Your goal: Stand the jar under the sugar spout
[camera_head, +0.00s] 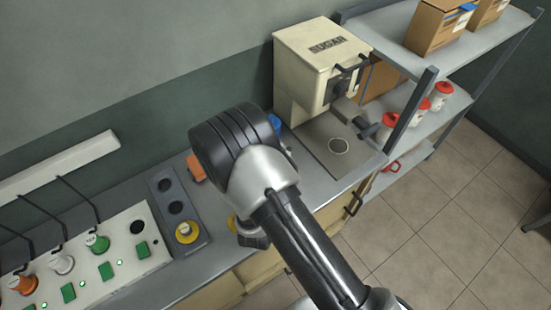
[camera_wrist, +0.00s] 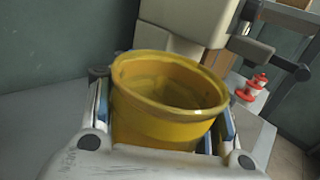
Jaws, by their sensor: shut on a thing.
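In the wrist view my gripper (camera_wrist: 165,125) is shut on a yellow open-topped jar (camera_wrist: 155,128), with a finger on each side of it. The jar is upright or slightly tilted and looks empty inside. In the head view my arm hides the gripper and most of the jar; a bit of yellow (camera_head: 232,224) shows beside my wrist. The cream sugar dispenser (camera_head: 318,70) stands on the counter's far end, with a grey spout (camera_head: 368,127) on its front. A round ring mark (camera_head: 339,146) lies on the dark plate below it. The jar is apart from this mark.
A metal shelf (camera_head: 440,118) with red-lidded containers (camera_head: 422,108) and cardboard boxes (camera_head: 436,24) stands right of the dispenser. A grey holder (camera_head: 178,210) with a yellow-topped item and a white panel (camera_head: 95,262) with green buttons are at the left. The dark plate looks clear.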

